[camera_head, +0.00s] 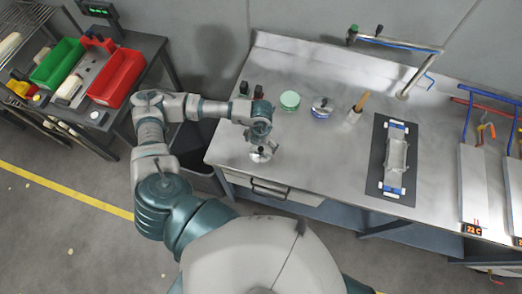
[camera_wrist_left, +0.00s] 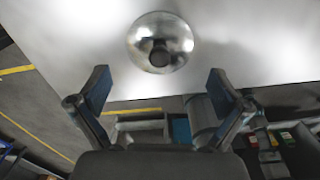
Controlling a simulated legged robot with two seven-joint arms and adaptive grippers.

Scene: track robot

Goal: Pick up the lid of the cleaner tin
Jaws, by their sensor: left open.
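A shiny round metal lid (camera_wrist_left: 160,42) with a dark knob lies on the steel bench near its front edge. In the head view the lid (camera_head: 261,157) sits just below my left gripper (camera_head: 260,141), partly hidden by it. My left gripper (camera_wrist_left: 158,90) is open and empty, its two fingers apart; in the wrist view the lid lies beyond the fingertips, roughly centred between them. A round tin with a pale green top (camera_head: 289,100) and a blue tin with a silver top (camera_head: 322,107) stand further back; no label can be read. My right gripper is out of view.
On the steel bench (camera_head: 340,163) a cup with a brush (camera_head: 356,107) and a dark mat (camera_head: 376,175) lie to the right. Small dark bottles (camera_head: 258,91) stand behind my wrist. A side table holds a red bin (camera_head: 117,77) and a green bin (camera_head: 58,63).

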